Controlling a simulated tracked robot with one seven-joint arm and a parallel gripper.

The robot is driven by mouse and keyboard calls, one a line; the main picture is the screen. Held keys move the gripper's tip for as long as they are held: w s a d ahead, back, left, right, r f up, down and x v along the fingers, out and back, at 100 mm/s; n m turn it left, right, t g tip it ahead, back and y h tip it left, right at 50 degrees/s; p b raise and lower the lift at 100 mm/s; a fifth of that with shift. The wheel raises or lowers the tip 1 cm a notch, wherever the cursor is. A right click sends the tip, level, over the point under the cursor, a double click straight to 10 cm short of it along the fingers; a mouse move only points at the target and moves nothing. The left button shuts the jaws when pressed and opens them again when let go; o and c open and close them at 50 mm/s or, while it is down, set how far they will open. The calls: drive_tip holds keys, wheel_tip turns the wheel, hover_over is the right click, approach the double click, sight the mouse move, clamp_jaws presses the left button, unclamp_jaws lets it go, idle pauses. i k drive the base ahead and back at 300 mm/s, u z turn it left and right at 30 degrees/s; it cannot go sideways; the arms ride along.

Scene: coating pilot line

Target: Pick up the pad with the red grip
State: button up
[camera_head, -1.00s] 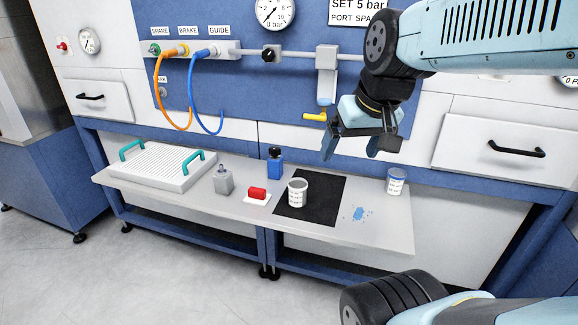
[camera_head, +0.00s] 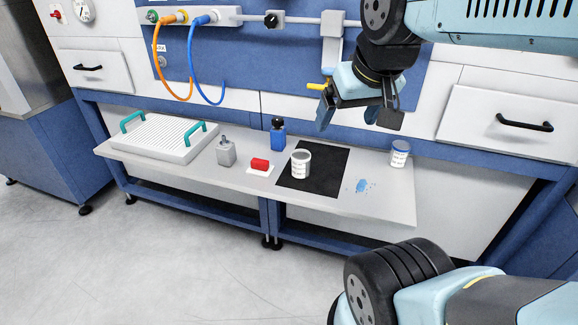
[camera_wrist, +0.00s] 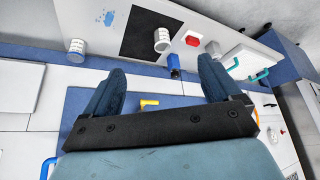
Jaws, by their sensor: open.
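The pad with the red grip (camera_head: 260,165) lies on the grey bench shelf, between a grey bottle and the black mat. Its red grip sits on a thin white base. It also shows in the wrist view (camera_wrist: 193,40), near the top, beyond my fingertips. My gripper (camera_head: 352,122) is open and empty. It hangs in the air above the shelf, up and to the right of the pad, well apart from it. In the wrist view my two fingers (camera_wrist: 160,82) are spread wide with nothing between them.
A white cup (camera_head: 301,165) stands on the black mat (camera_head: 318,185). A white ribbed plate with teal handles (camera_head: 165,140) is at left.

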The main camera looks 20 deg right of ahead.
sight(258, 167)
drive_tip(key=u, duration=0.1)
drive_tip(key=k, duration=0.8)
drive_tip(key=u, duration=0.6)
drive_tip(key=i, duration=1)
drive_tip(key=z, duration=0.1)
